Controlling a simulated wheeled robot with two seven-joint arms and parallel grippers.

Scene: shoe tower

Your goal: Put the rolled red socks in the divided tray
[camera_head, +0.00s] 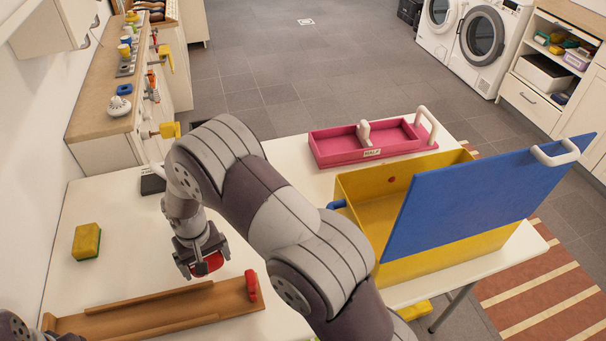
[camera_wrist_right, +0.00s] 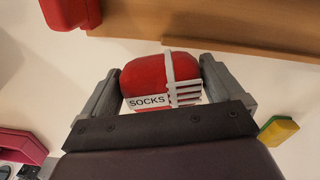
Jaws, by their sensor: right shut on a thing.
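The rolled red socks (camera_wrist_right: 146,74), with a white band and a SOCKS label, are between the fingers of my right gripper (camera_wrist_right: 160,85) in the right wrist view. In the head view my right gripper (camera_head: 203,264) is shut on the socks (camera_head: 208,265), above the white table just behind the wooden rack. The pink divided tray (camera_head: 334,161) lies at the table's far side, with a divider and white handle. Its two compartments look empty in the head view. A corner of it shows in the right wrist view (camera_wrist_right: 22,146). My left gripper is not in view.
A wooden rack (camera_head: 150,318) with a red end piece (camera_head: 251,285) lies at the front. A yellow-green sponge (camera_head: 87,241) is at left. A yellow box (camera_head: 362,192) with a raised blue lid (camera_head: 470,205) stands right. My right arm hides the middle of the table.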

